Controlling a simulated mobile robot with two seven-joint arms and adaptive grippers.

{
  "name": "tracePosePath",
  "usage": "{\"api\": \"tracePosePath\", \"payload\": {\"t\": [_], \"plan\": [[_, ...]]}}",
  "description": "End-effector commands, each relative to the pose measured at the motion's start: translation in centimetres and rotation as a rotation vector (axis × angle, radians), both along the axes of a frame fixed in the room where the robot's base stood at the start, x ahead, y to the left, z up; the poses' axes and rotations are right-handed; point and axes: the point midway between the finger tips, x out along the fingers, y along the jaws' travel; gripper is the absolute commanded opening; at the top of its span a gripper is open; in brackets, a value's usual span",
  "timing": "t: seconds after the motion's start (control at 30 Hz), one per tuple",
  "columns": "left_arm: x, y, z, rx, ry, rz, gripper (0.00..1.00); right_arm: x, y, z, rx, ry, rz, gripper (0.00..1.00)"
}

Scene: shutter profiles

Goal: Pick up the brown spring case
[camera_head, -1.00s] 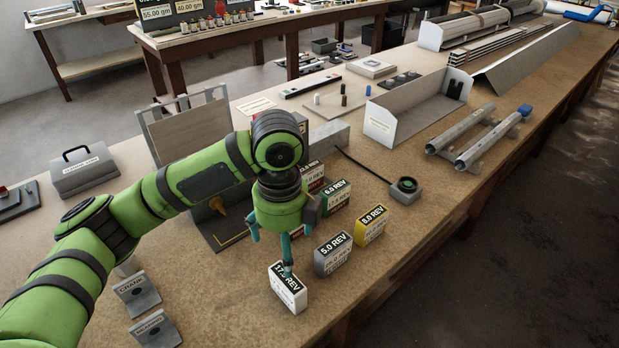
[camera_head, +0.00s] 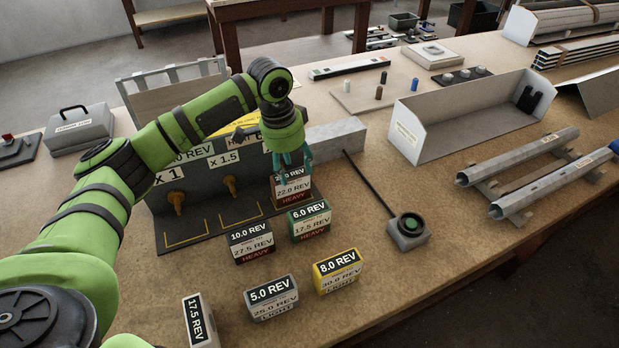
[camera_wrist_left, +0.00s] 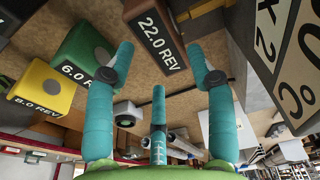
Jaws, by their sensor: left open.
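In the left wrist view the brown case (camera_wrist_left: 158,42) lies between the spread fingertips (camera_wrist_left: 160,68). I cannot tell whether any finger touches it. My right gripper is in neither view.
Close by are a green 6.0 REV case (camera_head: 309,221) and a black 10.0 REV case (camera_head: 251,243). Grey (camera_head: 271,298), yellow (camera_head: 338,271) and 17.5 REV (camera_head: 198,320) cases stand nearer the front. The dark stand (camera_head: 200,215) with brown knobs is left; a button box (camera_head: 408,232) is right.

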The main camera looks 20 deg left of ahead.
Motion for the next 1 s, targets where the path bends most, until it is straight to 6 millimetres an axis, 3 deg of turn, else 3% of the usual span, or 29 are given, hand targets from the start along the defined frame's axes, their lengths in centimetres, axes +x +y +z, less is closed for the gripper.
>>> {"api": "tracePosePath", "payload": {"t": [0.2, 0.5, 0.7, 1.0], "plan": [[0.1, 0.0, -2.1, 0.003, 0.004, 0.004, 0.55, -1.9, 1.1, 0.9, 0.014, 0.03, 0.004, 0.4], [0.5, -0.4, -6.2, 0.003, 0.003, 0.0, 0.55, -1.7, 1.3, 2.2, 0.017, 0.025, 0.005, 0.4], [0.6, -0.4, -6.8, 0.003, 0.002, 0.0, 0.55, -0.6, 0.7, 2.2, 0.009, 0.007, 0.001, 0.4], [0.5, -0.4, -6.8, 0.002, 0.002, -0.001, 0.55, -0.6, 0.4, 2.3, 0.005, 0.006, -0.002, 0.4]]}}
